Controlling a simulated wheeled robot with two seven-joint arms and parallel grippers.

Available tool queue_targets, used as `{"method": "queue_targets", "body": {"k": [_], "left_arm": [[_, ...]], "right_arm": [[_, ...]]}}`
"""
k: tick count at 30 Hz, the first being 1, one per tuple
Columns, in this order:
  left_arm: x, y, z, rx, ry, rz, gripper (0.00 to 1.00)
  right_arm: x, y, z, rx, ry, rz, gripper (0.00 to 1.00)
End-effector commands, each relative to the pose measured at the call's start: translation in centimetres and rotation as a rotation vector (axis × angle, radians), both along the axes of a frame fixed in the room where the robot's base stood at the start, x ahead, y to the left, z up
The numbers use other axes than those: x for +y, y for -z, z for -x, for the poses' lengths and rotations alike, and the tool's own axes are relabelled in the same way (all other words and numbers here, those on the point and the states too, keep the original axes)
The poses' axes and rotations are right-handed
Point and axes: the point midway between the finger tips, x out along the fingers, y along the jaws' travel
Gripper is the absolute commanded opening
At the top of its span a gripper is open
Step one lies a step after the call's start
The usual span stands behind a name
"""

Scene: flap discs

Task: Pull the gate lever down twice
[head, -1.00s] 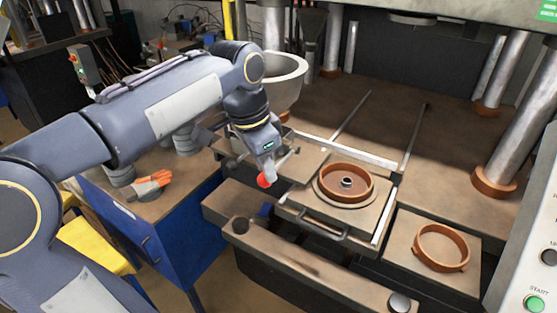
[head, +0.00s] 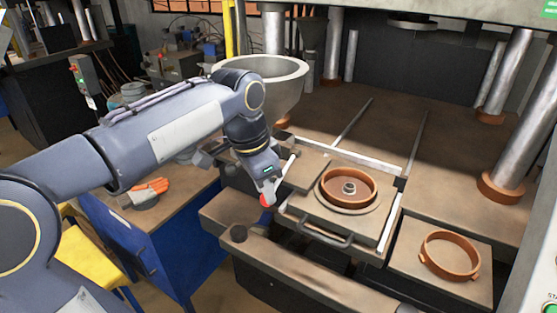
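The gate lever (head: 284,172) is a pale rod with a red knob (head: 266,200) at its lower end, below the grey hopper bowl (head: 285,92). It slants down to the left from near the carriage's left side. My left gripper (head: 267,195) points down at the lever's end, its fingers around the red knob. It looks shut on the knob, though the hand hides part of it. My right gripper is not in view.
A brown ring mold (head: 348,188) sits on the carriage plate to the right of the lever. Another brown ring (head: 448,256) lies on the right plate. A blue cabinet (head: 175,245) with an orange glove (head: 150,188) on it stands at left. Steel columns (head: 515,110) rise at right.

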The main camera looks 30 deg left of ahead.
Motion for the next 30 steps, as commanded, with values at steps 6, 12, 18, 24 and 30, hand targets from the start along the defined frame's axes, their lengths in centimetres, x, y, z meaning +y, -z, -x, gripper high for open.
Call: {"method": "queue_targets", "body": {"k": [6,12,18,24,30], "left_arm": [[-0.2,-0.1,0.1,0.006,0.004,0.002,0.22],[-0.2,-1.6,0.1,0.005,0.005,0.003,0.22],[-0.2,-3.5,0.0,0.002,0.004,0.004,0.22],[-0.1,-5.3,0.0,0.001,0.003,0.002,0.22],[-0.1,-7.1,0.0,0.002,0.002,0.001,0.22]], "right_arm": [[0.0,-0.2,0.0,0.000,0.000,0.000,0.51],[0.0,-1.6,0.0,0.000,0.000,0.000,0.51],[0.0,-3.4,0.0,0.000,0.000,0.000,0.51],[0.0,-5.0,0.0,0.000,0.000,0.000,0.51],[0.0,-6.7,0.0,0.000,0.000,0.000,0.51]]}}
